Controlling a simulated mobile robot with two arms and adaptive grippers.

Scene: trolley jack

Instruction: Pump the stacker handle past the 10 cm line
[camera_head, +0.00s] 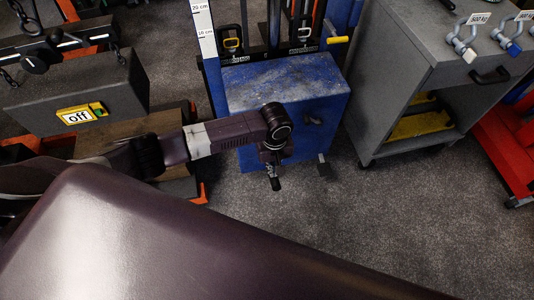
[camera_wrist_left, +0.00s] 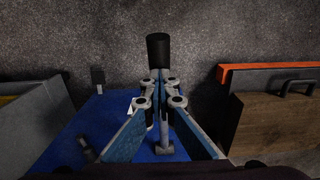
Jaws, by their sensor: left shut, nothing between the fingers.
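The blue stacker (camera_head: 285,90) stands in the middle of the head view, with a white scale (camera_head: 204,30) marked 10 cm and 20 cm at its left. Its pump handle ends in a black grip (camera_head: 275,184), seen just below my left gripper (camera_head: 272,158). In the left wrist view the black grip (camera_wrist_left: 158,50) shows past the fingertips of my left gripper (camera_wrist_left: 160,85), and a metal rod (camera_wrist_left: 163,138) shows beneath the fingers. The fingers are shut, at or over the handle; whether they touch it I cannot tell. My right gripper is out of view.
A black pedal (camera_head: 323,166) juts from the stacker's front. A grey trolley (camera_head: 415,65) with shackles stands at right. The carpet in front is clear.

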